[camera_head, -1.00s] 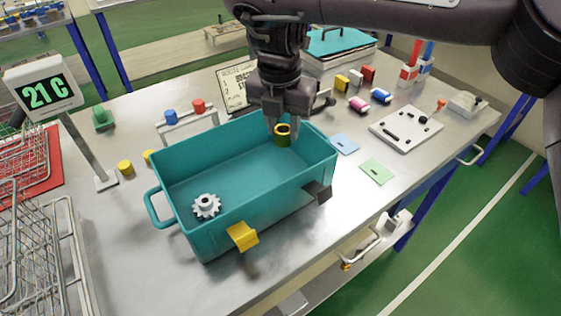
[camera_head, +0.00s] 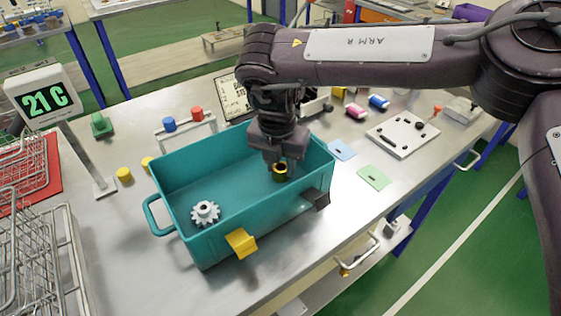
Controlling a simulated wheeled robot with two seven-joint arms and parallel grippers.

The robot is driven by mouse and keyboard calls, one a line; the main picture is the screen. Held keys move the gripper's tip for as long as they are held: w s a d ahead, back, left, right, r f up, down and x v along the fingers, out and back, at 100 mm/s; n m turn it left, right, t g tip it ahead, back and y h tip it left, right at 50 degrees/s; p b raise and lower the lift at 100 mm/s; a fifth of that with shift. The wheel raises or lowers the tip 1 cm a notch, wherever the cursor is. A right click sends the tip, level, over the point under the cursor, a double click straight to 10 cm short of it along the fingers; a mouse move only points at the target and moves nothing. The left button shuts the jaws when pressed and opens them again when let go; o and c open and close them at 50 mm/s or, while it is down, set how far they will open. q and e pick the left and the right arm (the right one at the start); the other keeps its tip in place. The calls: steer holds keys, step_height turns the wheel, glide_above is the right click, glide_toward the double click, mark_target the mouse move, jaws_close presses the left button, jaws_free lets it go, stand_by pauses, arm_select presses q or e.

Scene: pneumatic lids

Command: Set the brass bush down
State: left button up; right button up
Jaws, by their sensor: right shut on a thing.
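The brass bush (camera_head: 280,173) is a small gold ring inside the right part of the teal bin, low near its floor. I cannot tell whether it touches the floor. My right gripper (camera_head: 279,167) points down into the bin and is shut on the bush. The open teal bin (camera_head: 185,160) stands on the steel table, with a yellow latch (camera_head: 241,242) and a dark latch (camera_head: 316,199) on its near side. A white gear (camera_head: 205,213) lies in the bin's left part. My left gripper is not in view.
A temperature display (camera_head: 45,98) and wire baskets (camera_head: 30,220) stand at the left. Behind the bin is a small rack (camera_head: 186,127) with a blue and a red knob. A white plate (camera_head: 403,134) and coloured cards lie at the right. The bin's middle floor is clear.

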mark_target(278, 172)
steer(key=o, duration=1)
steer(key=shift+o, duration=0.2)
step_height(278, 172, up, 12)
steer(key=s, duration=0.1)
steer(key=shift+s+a, duration=0.2)
steer(key=shift+a, duration=0.05)
steer(key=shift+r, duration=0.1)
